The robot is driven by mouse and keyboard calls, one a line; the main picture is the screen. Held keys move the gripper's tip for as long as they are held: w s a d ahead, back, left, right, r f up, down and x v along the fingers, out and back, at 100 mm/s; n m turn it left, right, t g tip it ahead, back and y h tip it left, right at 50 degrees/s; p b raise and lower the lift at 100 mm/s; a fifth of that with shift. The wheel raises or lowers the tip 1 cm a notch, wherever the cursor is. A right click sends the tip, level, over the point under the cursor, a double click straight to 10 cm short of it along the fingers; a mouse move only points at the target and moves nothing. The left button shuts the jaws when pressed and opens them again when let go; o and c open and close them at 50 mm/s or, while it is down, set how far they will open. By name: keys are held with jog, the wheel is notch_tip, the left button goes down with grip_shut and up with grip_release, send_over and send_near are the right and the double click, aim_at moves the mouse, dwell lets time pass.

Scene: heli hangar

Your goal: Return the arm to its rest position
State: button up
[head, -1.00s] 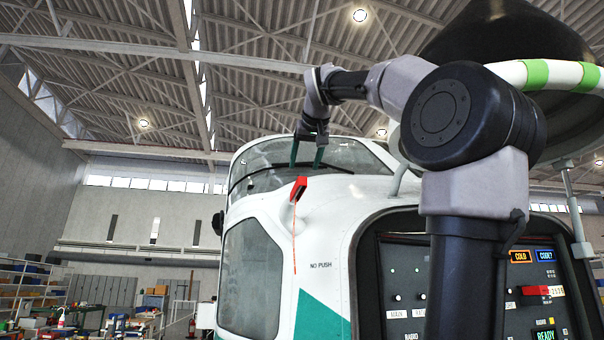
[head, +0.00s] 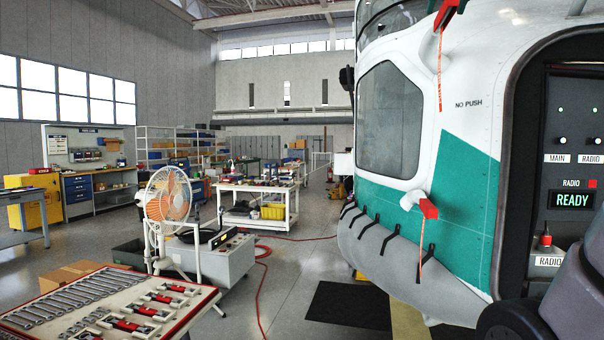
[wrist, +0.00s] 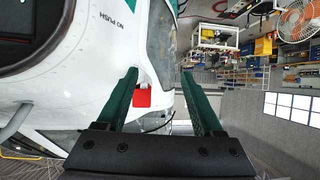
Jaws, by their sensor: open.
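My gripper (wrist: 159,72) shows in the wrist view, with its two green fingers apart and nothing held between them. A red cover (wrist: 142,98) on the white helicopter nose lies beyond the fingers, seen in the gap between them. The head view does not show my gripper. Only a grey and black part of my arm (head: 568,300) shows at its lower right corner, in front of the cockpit opening.
The helicopter (head: 470,110) fills the right side, with red covers with streamers at the top (head: 446,14) and lower down (head: 429,209). A tool table (head: 110,310), fan (head: 168,200) and white cart (head: 290,205) stand left. Floor between is open, crossed by a red hose (head: 262,290).

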jog(key=s+a+f+g+y, duration=0.1)
jog(key=s+a+f, duration=0.1)
jog(key=f, duration=1.1)
jog(key=s+a+f+m+g+y, duration=0.1)
jog(key=s+a+f+g+y, duration=0.1)
jog(key=f, duration=1.1)
jog(key=s+a+f+g+y, duration=0.1)
jog(key=s+a+f, duration=0.3)
jog(key=f, duration=0.9)
jog(key=shift+s+a+g, duration=0.25)
jog(key=shift+s+g, duration=0.15)
jog(key=shift+s, duration=0.7)
